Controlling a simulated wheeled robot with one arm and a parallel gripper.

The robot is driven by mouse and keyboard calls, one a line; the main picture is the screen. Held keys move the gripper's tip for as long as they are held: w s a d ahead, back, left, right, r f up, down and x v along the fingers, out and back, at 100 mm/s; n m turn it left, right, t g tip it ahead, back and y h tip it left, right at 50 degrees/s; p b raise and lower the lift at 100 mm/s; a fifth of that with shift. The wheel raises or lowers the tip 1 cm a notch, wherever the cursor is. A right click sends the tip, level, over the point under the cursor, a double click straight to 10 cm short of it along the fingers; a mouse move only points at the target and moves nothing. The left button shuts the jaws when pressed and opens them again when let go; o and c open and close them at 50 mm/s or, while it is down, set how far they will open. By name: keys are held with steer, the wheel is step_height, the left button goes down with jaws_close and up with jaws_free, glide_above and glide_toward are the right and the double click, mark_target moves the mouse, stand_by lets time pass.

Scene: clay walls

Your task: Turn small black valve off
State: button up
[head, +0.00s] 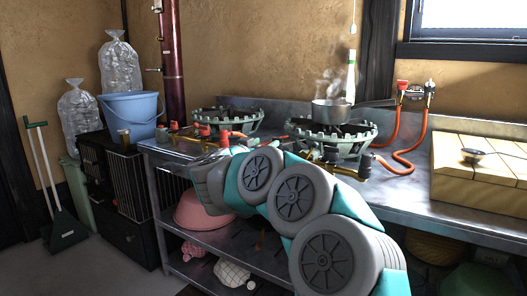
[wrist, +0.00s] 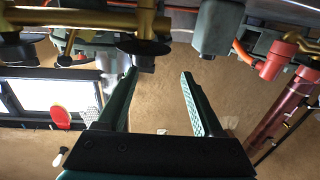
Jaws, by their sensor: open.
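In the wrist view, a round black valve knob (wrist: 143,46) sits under a brass gas pipe (wrist: 85,20), close to the tip of the left finger. I cannot tell whether they touch. A smaller dark knob (wrist: 64,60) hangs farther left on the same pipework. My gripper (wrist: 160,73) is open, with nothing between its two green fingers. In the head view my arm covers the fingers and part of the burner pipework. Brass fittings with dark ends (head: 332,158) show below the right burner (head: 335,135). I cannot tell which matches the knob near my finger.
A steaming pot (head: 332,112) stands on the right burner. Another burner (head: 226,120) is to the left on the metal counter (head: 405,190). Orange hoses (head: 393,140) run on the right, near a yellow box (head: 480,170). A red fitting (wrist: 272,62) is right of my fingers.

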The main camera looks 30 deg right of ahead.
mark_target(282, 142)
steer(key=shift+s+d+f+g, duration=0.3)
steer(key=shift+s+d+f, duration=0.3)
steer(key=shift+s, duration=0.2)
steer(key=shift+d, duration=0.2)
steer(key=x, duration=0.7)
steer(key=shift+w+d+r+b, duration=0.15)
steer(key=shift+d+b, duration=0.1)
steer(key=shift+b, duration=0.15)
jaws_close()
